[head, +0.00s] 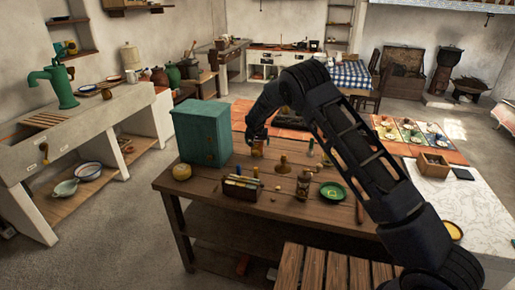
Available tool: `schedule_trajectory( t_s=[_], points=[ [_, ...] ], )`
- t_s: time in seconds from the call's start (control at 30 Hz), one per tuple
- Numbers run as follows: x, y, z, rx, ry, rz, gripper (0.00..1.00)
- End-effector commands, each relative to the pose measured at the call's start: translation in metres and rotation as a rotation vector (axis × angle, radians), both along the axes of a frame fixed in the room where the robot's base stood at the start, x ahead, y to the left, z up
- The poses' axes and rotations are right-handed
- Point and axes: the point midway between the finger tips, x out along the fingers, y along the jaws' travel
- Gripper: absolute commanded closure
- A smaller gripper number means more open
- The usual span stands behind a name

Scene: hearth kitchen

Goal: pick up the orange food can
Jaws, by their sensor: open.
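My arm reaches over the brown wooden table from the right, and my gripper (257,138) points down near the table's back edge. A small orange-yellow can (257,150) stands upright on the table directly below the fingers, partly hidden by them. The fingers are at its top; I cannot tell whether they touch it. My gripper is open.
A teal box (202,133) stands left of the can, with a yellow round item (181,172) in front. A brown bottle (283,163), a dark jar (303,185), a divided holder (242,187) and a green plate (332,192) stand nearby.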

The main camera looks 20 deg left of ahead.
Motion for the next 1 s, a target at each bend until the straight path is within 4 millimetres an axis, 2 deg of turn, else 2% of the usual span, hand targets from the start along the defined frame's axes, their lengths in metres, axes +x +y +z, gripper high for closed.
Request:
schedule_trajectory(
  t_s=[0.13, 0.17, 0.47, 0.77, 0.87, 1.0],
  points=[
    [0.0, 0.0, 0.001, 0.0, 0.0, 0.0, 0.1],
    [0.0, 0.0, 0.001, 0.0, 0.0, 0.0, 0.14],
    [0.0, 0.0, 0.001, 0.0, 0.0, 0.0, 0.73],
    [0.0, 0.0, 0.005, 0.002, -0.002, 0.0, 0.73],
    [0.001, 0.0, 0.013, 0.002, -0.002, -0.001, 0.73],
    [0.001, 0.0, 0.035, 0.003, -0.003, -0.001, 0.73]
  ],
)
